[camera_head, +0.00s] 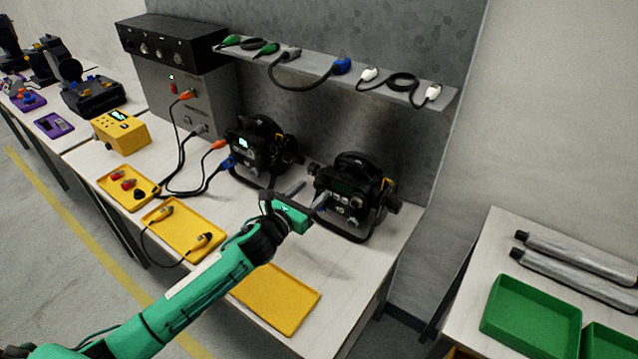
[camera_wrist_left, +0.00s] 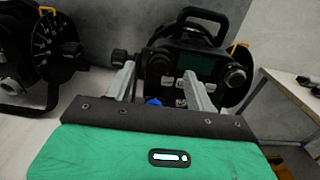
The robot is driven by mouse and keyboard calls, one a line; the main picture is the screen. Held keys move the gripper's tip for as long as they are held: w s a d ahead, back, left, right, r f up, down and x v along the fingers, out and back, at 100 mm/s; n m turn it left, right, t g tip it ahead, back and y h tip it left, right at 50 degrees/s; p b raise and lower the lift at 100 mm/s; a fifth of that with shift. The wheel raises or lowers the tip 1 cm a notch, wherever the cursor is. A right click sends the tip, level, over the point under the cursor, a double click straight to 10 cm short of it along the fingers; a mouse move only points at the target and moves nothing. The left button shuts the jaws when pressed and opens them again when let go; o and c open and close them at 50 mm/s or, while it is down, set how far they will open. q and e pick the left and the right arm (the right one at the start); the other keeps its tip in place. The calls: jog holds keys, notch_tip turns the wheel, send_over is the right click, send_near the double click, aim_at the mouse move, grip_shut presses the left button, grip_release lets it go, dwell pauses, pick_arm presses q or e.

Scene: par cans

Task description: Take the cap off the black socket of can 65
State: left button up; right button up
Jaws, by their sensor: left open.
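Two black par cans stand on the bench; I cannot read a number 65 on either. The right can (camera_head: 343,203) has a dark display and knobs on its rear panel. The left can (camera_head: 250,150) has a lit display and plugged cables. My left gripper (camera_head: 307,195) is open and empty, in front of the right can. In the left wrist view, my gripper's two fingers (camera_wrist_left: 158,78) point at the panel of the can (camera_wrist_left: 196,62). A blue part (camera_wrist_left: 153,101) shows low between the fingers. I cannot make out the black socket or its cap.
A yellow tray (camera_head: 305,292) in front looks empty. Another yellow tray (camera_head: 185,238) holds a cable, and a third (camera_head: 112,196) holds red and black pieces. A shelf (camera_head: 330,75) with cables hangs above the cans. Green trays (camera_head: 530,315) stand on the right table.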

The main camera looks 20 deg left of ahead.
pick_arm(q)
jog(key=shift+x, duration=0.9)
jog(key=shift+c, duration=0.2)
dwell(0.6)
grip_shut()
jog(key=shift+s, duration=0.1)
jog(key=shift+p+v, duration=0.55)
jog(key=shift+v, duration=2.4)
